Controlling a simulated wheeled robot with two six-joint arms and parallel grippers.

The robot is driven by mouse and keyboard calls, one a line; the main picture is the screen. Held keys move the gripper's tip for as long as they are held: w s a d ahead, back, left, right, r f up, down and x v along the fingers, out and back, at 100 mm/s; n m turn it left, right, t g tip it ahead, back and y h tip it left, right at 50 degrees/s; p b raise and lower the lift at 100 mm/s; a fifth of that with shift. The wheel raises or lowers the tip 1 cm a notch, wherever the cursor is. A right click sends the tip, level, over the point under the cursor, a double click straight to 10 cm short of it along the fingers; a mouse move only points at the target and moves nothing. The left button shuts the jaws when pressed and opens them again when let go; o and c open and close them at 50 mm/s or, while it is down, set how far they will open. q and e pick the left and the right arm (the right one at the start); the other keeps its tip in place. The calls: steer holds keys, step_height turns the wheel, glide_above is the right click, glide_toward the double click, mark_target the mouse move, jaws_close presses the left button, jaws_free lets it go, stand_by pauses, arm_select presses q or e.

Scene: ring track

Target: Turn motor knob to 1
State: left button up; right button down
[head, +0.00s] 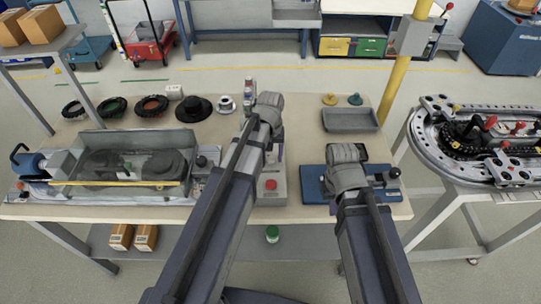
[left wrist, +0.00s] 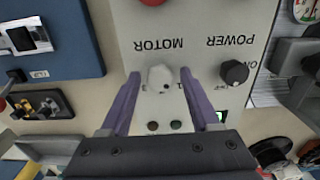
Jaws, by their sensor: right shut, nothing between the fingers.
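The control box (head: 272,188) stands on the table in the head view. Its panel (left wrist: 200,20) fills the left wrist view, with the lettering upside down. The pale motor knob (left wrist: 160,78) sits by the word MOTOR, with a small dark mark on it; its setting is hard to read. My left gripper (left wrist: 160,84) is open, its purple fingers on either side of the knob with a gap at each side. In the head view my left arm's wrist (head: 268,108) hides its fingers. My right gripper (head: 347,168) is shut and empty over the blue box.
The black power knob (left wrist: 234,73) is right beside the gripper in the left wrist view. A red button (head: 271,184) is on the control box. The blue box (head: 312,180), a clear-covered machine (head: 120,165) and a grey tray (head: 350,121) share the table.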

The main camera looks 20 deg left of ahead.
mark_target(271, 158)
arm_select(q)
steer(key=shift+o, duration=0.3)
step_height(271, 158, up, 8)
steer(key=p, duration=0.8)
steer(key=shift+f, duration=0.1)
steer(key=s+d+m+y, duration=0.1)
steer(key=s+d+m, duration=0.6)
steer(key=s+d, duration=0.3)
steer(key=s, duration=0.4)
steer(key=shift+d, duration=0.3)
steer(key=shift+s, duration=0.1)
